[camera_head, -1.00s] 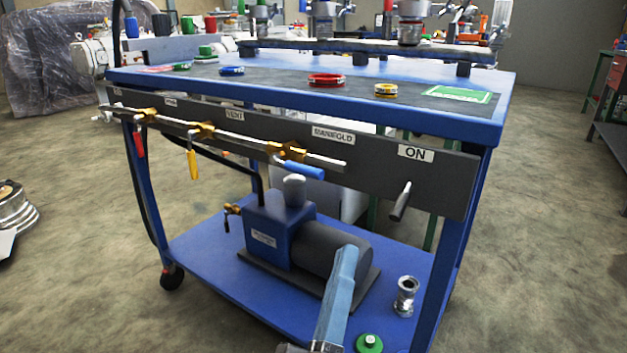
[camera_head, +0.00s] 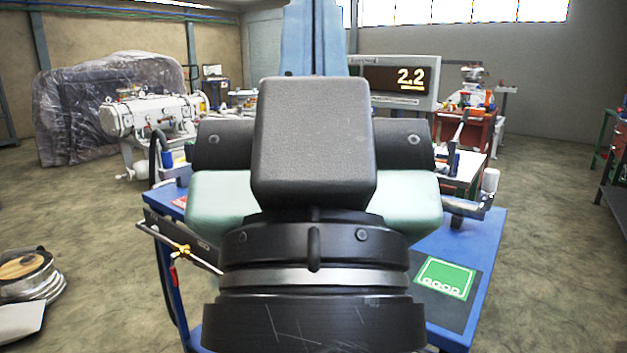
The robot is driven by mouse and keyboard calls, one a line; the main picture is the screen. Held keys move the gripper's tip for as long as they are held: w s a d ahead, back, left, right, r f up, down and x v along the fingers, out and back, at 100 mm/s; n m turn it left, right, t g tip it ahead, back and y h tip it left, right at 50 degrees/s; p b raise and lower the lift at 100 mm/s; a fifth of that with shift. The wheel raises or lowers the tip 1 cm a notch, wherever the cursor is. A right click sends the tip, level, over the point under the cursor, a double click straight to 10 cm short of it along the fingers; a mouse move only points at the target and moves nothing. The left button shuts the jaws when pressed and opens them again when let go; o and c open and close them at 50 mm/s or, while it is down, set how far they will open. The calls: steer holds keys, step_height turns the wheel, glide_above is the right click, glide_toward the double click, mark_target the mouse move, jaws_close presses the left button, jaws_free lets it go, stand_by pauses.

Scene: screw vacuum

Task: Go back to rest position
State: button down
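My own arm fills the middle of the head view, with a black block, black rings with a silver band, pale green side parts and a light blue link rising behind. I see no gripper fingers, so my gripper is not in view and what it may hold is hidden. The blue cart (camera_head: 462,262) stands behind the arm, and most of its top and lower shelf is covered. A green label (camera_head: 444,278) lies on the top at the right.
A display reading 2.2 (camera_head: 398,79) stands behind the cart. A white machine (camera_head: 150,118) and a plastic-wrapped bulk (camera_head: 105,105) stand at the back left. A metal coil (camera_head: 27,275) sits at the left edge. Open floor lies on both sides.

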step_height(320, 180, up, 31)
steer(key=p, duration=2.9)
